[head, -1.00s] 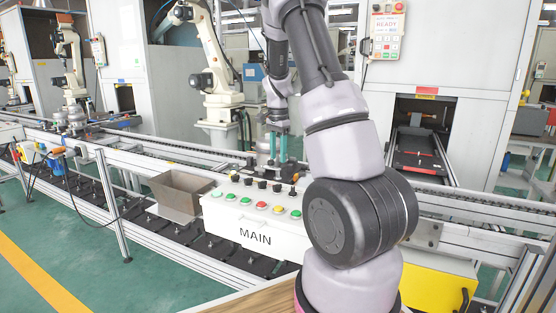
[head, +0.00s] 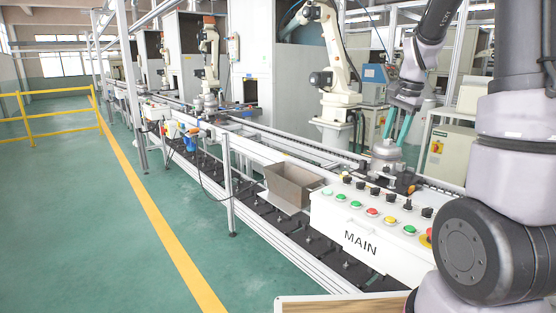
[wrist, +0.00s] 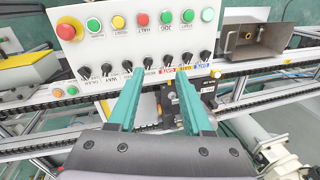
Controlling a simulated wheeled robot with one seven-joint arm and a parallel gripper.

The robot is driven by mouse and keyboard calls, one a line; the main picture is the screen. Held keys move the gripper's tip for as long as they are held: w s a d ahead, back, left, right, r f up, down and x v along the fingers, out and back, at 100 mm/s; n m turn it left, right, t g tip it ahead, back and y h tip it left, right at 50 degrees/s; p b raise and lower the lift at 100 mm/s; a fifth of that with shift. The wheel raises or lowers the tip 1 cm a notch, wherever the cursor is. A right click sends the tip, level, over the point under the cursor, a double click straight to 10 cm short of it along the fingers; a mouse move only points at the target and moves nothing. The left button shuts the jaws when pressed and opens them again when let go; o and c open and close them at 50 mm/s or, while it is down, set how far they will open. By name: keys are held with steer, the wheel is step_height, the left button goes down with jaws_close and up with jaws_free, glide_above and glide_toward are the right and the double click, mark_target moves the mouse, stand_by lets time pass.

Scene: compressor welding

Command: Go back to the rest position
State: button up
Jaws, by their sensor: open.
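My gripper (head: 397,124) is at the upper right of the head view, over the conveyor line behind the MAIN control box. Its two teal fingers are apart, with nothing between them. In the wrist view the open fingers (wrist: 160,92) point toward the row of black knobs on the box. A grey metal compressor part (head: 386,154) stands on the line just below the fingers in the head view; I cannot tell the exact gap. My arm fills the right side of the head view.
The white MAIN box (head: 362,226) has coloured buttons and black knobs. An open metal bin (head: 292,186) is beside it. A white industrial robot (head: 338,75) stands behind the conveyor. Green floor at left is clear up to a yellow railing (head: 48,117).

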steer(key=s+a+r+n+t, duration=0.2)
steer(key=s+a+r+n, duration=0.2)
steer(key=s, duration=0.7)
steer(key=s+a+r+n+t, duration=0.3)
steer(key=s+a+r, duration=0.3)
steer(key=s, duration=0.5)
steer(key=shift+a+r+n+y, duration=0.2)
steer(key=shift+r+n+y, duration=0.25)
steer(key=shift+r, duration=0.45)
